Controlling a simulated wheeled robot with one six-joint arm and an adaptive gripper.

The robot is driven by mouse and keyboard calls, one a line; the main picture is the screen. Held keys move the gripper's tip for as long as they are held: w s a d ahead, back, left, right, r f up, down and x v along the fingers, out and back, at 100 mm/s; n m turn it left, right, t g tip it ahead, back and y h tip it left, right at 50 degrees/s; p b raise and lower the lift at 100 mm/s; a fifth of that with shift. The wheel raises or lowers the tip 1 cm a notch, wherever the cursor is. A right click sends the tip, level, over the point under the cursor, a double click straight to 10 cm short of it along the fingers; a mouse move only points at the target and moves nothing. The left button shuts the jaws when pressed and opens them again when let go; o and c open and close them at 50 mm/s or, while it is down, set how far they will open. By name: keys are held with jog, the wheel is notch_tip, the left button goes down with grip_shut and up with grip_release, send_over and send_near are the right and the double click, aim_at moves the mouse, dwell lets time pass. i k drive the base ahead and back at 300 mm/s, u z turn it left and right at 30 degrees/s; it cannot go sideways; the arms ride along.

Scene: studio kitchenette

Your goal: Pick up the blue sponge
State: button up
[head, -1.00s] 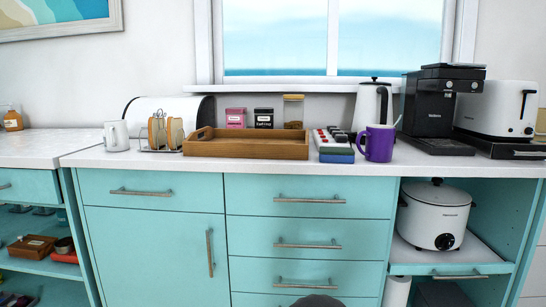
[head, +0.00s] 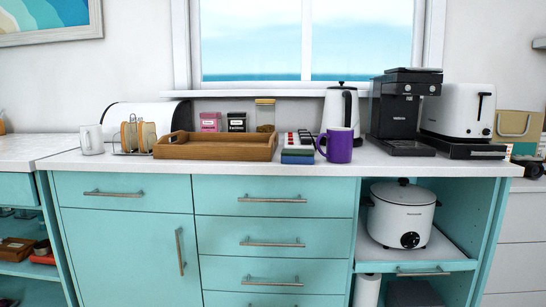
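A small blue block with a dark green top, which looks like the blue sponge (head: 297,158), lies on the white counter near its front edge. It sits between the wooden tray (head: 216,152) on its left and the purple mug (head: 338,146) on its right. An object with red and white parts (head: 297,141) is just behind it. My gripper is not in the head view.
The kettle (head: 341,108), coffee machine (head: 403,108) and toaster (head: 458,108) stand to the right. Closed turquoise drawers (head: 274,203) lie below the sponge. A slow cooker (head: 402,213) sits on a shelf. The counter's front edge is clear.

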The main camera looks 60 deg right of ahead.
aim_at(288, 156)
jog(key=z, duration=0.05)
jog(key=i, duration=2.15)
jog(key=z, duration=2.6)
